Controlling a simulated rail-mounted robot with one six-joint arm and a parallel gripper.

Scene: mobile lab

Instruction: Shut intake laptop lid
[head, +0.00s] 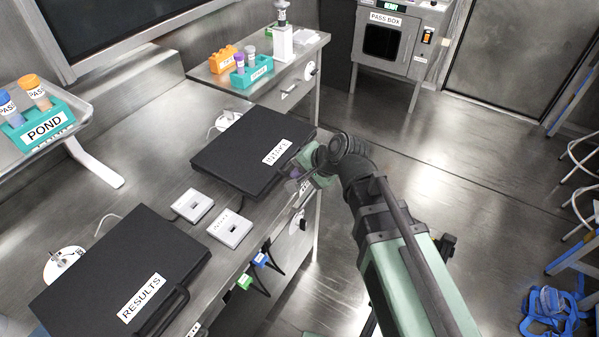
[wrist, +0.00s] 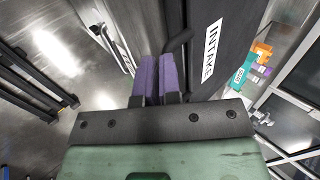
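The intake laptop (head: 240,150) is a black slab labelled INTAKE on the steel bench. Its lid looks flat and down over the base; I cannot tell whether a small gap is left at the front edge. My gripper (head: 298,172) is at the laptop's right-hand edge, by the label, partly hidden by my own wrist. In the wrist view, the purple fingers of my gripper (wrist: 159,78) are together, with nothing visible between them. They are beside the laptop (wrist: 215,45), close to a dark handle-like bar on its edge; contact is unclear.
The results laptop (head: 125,275) lies flat at the front left. Two small white switch boxes, the nearer one (head: 229,228), sit between the laptops. A teal rack (head: 252,72) and an orange rack (head: 223,60) stand behind. Floor right of the bench is open.

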